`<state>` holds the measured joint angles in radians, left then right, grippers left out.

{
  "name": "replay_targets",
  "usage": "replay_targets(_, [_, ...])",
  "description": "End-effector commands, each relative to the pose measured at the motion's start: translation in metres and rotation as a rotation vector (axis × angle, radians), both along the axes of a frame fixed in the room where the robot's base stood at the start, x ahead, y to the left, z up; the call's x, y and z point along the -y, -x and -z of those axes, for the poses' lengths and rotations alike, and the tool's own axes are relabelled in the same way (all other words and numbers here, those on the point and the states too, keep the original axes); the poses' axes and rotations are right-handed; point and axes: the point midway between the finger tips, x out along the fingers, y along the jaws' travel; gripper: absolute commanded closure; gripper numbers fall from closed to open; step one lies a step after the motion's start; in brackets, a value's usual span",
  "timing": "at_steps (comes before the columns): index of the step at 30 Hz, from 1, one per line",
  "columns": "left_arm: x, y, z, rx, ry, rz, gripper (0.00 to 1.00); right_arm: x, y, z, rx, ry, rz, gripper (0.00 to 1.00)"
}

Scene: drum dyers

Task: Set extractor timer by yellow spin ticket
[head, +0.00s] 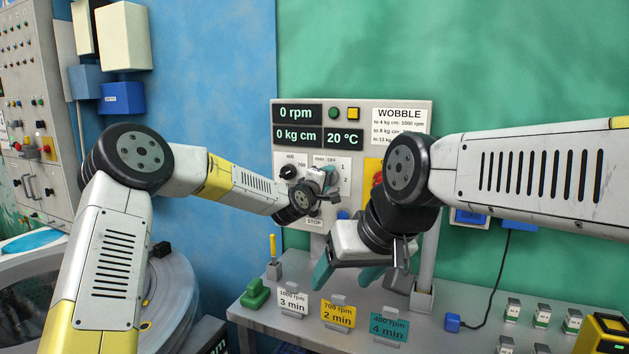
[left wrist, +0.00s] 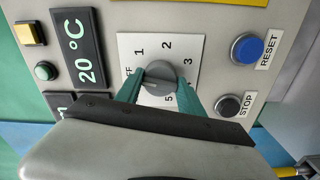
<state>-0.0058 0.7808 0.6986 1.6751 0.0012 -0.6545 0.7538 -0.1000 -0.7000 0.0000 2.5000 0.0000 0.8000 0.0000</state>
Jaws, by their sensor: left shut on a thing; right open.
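The yellow spin ticket (head: 338,314) stands on the bench and reads 700 rpm, 2 min, between a white 1000 rpm, 3 min ticket (head: 292,301) and a teal 400 rpm, 4 min ticket (head: 389,326). My left gripper (head: 325,182) is at the control panel (head: 440,112). In the left wrist view its teal fingers are shut on the grey timer knob (left wrist: 158,79), on a white dial (left wrist: 190,48) with 1, 2, 3 and 5 visible. I cannot tell where the knob points. My right gripper (head: 347,276) is open and empty above the tickets, in front of the panel.
The speed knob (head: 288,172) is left of the timer. The blue RESET button (left wrist: 246,48) and dark STOP button (left wrist: 228,105) are near my left fingers. The display (head: 297,113) reads 0 rpm.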

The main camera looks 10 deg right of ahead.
Motion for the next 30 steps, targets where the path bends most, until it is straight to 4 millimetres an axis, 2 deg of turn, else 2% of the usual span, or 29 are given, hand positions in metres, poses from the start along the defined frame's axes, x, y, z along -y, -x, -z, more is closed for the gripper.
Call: replay_targets(30, [0.0007,0.0008,0.0014,0.537,-0.800,0.002,0.95,0.0000,0.0000,0.0000,0.000,0.000,0.000,0.33])
